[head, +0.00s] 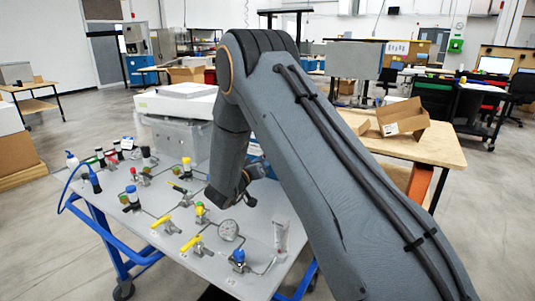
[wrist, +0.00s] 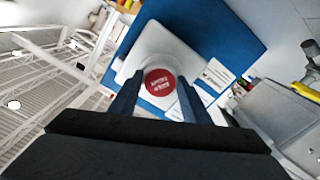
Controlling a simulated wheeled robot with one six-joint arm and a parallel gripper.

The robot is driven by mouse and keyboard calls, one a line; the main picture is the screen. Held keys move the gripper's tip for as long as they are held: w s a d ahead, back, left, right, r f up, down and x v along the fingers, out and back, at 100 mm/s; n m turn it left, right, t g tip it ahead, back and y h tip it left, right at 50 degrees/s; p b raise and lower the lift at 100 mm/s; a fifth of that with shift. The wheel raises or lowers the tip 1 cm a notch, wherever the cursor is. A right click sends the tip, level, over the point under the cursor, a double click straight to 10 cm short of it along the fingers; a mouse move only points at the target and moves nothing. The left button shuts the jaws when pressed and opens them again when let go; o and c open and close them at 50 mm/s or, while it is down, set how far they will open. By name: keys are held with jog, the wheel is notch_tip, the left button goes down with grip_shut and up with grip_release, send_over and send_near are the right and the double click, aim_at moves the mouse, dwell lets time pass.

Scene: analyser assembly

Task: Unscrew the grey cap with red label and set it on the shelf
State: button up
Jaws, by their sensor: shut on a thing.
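The grey cap with its red label (wrist: 159,81) is in the middle of the wrist view, the label facing the camera. My gripper (wrist: 158,94) has its two dark blue fingers on either side of the cap and is shut on it. Behind the cap is a light grey block (wrist: 178,52) on a blue panel (wrist: 236,38). I cannot tell whether the cap is still joined to what is behind it. In the head view my arm hides the cap and the gripper's fingertips. I cannot pick out the shelf for certain.
A wooden table (head: 430,148) with an open cardboard box (head: 402,117) is to the right.

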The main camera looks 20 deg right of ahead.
jog(key=n+p, duration=0.5)
jog(key=n, duration=0.7)
jog(key=shift+n, duration=0.4)
jog(key=o, duration=1)
jog(key=m+b, duration=0.8)
jog(key=m, duration=1.6)
jog(key=shift+b, duration=0.3)
